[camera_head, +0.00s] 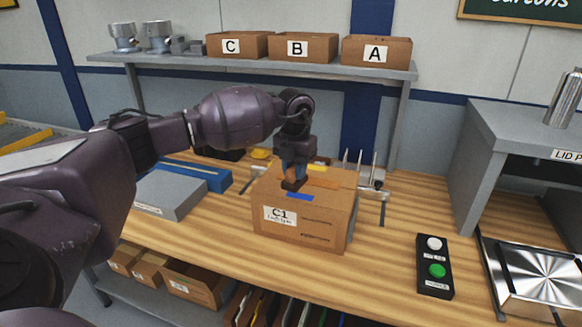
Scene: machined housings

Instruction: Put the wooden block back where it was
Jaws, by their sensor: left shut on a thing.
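My left gripper (292,184) points down over the top of the cardboard carton marked C1 (300,232). The gripper hides part of the block, and I cannot tell whether the block touches the carton. My right gripper is not in view.
The carton stands on a wooden workbench (390,245). A grey box (170,195) and blue tray lie left; a black button box (434,265) lies right. Bins C, B and A (376,52) sit on the back shelf. Bare bench lies in front.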

